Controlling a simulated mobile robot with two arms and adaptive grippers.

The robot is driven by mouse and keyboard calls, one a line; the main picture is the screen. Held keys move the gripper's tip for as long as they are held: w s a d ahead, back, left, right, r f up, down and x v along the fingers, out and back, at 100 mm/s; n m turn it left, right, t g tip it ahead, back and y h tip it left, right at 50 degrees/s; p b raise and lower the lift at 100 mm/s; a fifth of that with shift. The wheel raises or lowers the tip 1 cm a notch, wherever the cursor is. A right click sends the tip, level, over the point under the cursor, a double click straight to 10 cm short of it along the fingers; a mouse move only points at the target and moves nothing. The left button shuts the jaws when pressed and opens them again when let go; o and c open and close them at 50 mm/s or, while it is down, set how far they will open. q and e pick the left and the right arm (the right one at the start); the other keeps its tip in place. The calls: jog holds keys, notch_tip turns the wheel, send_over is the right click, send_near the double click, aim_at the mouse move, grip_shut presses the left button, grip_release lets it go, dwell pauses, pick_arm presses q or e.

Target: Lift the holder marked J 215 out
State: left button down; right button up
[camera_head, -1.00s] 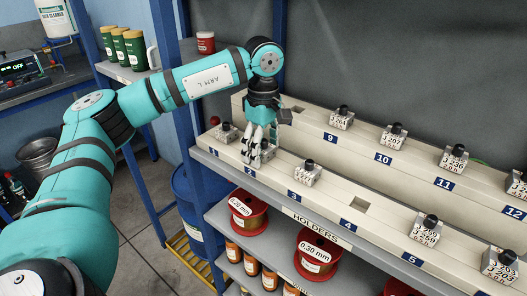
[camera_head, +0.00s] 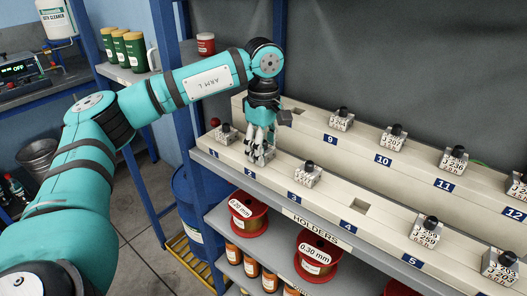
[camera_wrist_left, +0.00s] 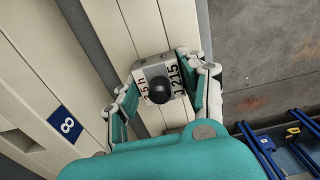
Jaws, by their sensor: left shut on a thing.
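The holder marked J 215 (camera_wrist_left: 154,70) is a small metal block with a round black knob, seen from above in the left wrist view. Its printed side reads J 215. In the head view my left gripper (camera_head: 260,148) points down at position 2 of the front rail (camera_head: 328,189). Its fingers (camera_wrist_left: 167,88) are shut on the holder, one on each side. In the head view the fingers cover most of the holder, so I cannot tell whether its base is still in the slot. My right gripper is out of view.
Neighbouring holders stand at position 1 (camera_head: 223,134) and position 3 (camera_head: 308,175) on the front rail. Position 4 shows an empty slot (camera_head: 356,206). A back rail with more holders (camera_head: 341,119) runs behind. A blue shelf post (camera_head: 181,70) stands close to my left arm.

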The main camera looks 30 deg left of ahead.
pick_arm(q)
jog(key=shift+r, duration=0.5)
jog(key=shift+s+d+r+b, duration=0.1)
jog(key=shift+s+r+b, duration=0.1)
jog(key=shift+r+b, duration=0.3)
jog(key=shift+s+r+b, duration=0.15)
jog(key=shift+r+b, duration=0.05)
jog(key=shift+r, duration=0.5)
jog(key=s+d+r+b, duration=0.1)
jog(key=s+d+b, duration=0.1)
jog(key=s, duration=1.3)
jog(key=shift+r, duration=0.35)
jog(key=shift+d, duration=0.1)
